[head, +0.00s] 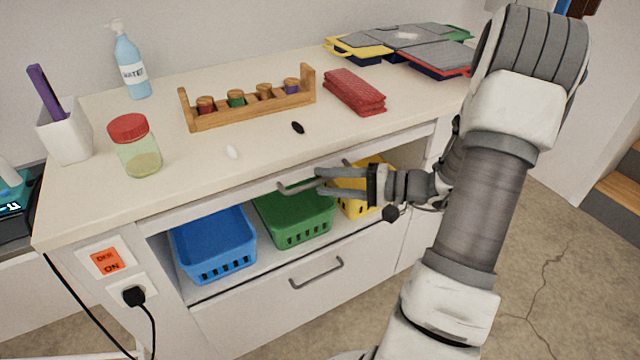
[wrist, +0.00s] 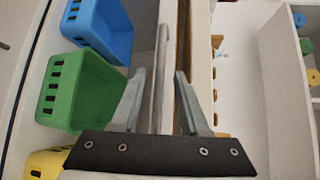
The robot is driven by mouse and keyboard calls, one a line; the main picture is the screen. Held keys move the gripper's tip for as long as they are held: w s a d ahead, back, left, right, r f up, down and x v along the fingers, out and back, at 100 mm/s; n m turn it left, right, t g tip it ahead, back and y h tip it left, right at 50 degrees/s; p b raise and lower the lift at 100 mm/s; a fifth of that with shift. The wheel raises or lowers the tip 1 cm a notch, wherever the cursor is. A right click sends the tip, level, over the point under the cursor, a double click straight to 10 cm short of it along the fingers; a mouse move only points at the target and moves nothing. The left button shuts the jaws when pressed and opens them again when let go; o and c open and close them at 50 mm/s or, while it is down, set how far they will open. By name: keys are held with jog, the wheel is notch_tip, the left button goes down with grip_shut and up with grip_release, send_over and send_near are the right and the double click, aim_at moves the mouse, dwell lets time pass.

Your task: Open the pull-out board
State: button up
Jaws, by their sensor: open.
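The pull-out board (head: 228,199) is the pale strip under the counter top, above the open shelf. It appears pushed in, with its front close to the counter edge. Its grey bar handle (head: 298,188) is partly hidden behind my fingers. My gripper (head: 319,182) is open, reaching in from the right at the handle. In the wrist view, the handle (wrist: 161,45) runs lengthwise between the two spread fingers of my gripper (wrist: 160,74). I cannot tell whether either finger touches it.
Blue (head: 212,245), green (head: 297,214) and yellow (head: 361,188) baskets sit on the shelf below the board. A lower drawer has its own handle (head: 317,273). The counter (head: 220,172) holds a jar (head: 135,147), a wooden rack (head: 250,105) and red cloth (head: 354,91). Floor space is at right.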

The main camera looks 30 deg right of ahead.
jog(key=shift+x, duration=1.05)
grip_shut()
dwell(0.7)
